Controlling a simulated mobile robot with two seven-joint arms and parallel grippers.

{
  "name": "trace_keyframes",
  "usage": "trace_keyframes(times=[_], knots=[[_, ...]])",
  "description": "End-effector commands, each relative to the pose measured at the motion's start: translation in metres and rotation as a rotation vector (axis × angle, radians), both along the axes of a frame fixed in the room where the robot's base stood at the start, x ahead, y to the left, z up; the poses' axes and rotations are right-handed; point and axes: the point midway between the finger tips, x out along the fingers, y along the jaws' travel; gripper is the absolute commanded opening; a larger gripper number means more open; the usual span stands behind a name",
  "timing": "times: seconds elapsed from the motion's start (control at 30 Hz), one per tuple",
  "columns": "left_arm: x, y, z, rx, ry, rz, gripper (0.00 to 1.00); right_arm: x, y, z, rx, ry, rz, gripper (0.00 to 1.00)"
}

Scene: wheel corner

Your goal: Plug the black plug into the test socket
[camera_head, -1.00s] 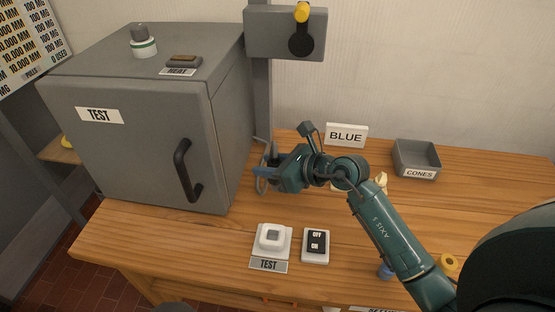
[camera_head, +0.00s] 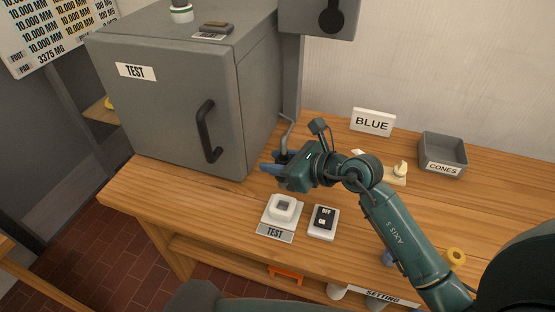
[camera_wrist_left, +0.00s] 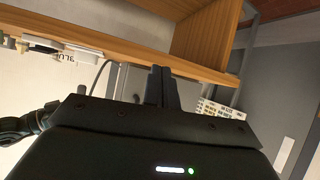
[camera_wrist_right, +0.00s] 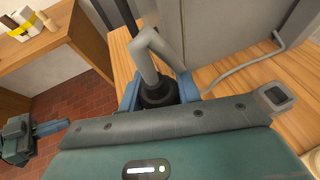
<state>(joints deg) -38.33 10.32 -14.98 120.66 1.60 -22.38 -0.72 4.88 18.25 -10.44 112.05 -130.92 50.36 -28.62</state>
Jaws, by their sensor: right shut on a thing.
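The test socket (camera_head: 283,207) is a white block with a square recess on the bench, behind a TEST label. My right gripper (camera_head: 270,170) is above the bench just behind the socket, its blue fingers pointing left. In the right wrist view its fingers (camera_wrist_right: 158,95) are shut on the black plug (camera_wrist_right: 157,90), from which a thick grey cable (camera_wrist_right: 150,55) bends away. In the head view the plug is hidden by the gripper. My left gripper (camera_wrist_left: 162,88) is shut and empty in the left wrist view, and also shows in the right wrist view (camera_wrist_right: 48,128), away from the bench.
A white ON/OFF switch (camera_head: 323,222) sits right of the socket. The grey TEST cabinet (camera_head: 165,120) with a black handle stands left. A grey CONES bin (camera_head: 443,150) and a BLUE sign (camera_head: 372,122) are at the back.

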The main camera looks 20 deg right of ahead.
Motion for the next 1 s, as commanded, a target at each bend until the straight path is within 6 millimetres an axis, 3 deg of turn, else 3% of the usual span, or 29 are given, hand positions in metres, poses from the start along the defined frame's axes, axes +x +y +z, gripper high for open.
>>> trace_keyframes(times=[0.27, 0.7, 1.0], knots=[[0.001, 0.000, -0.006, -0.009, -0.002, 0.003, 0.00, 0.000, 0.000, -0.013, 0.000, 0.002, 0.001, 0.09], [0.003, -0.007, -0.021, -0.061, -0.017, 0.007, 0.00, 0.000, 0.000, -0.053, -0.001, 0.001, 0.000, 0.09], [0.003, -0.007, -0.018, -0.077, -0.022, 0.013, 0.00, 0.000, 0.000, -0.058, 0.000, 0.000, 0.000, 0.09]])
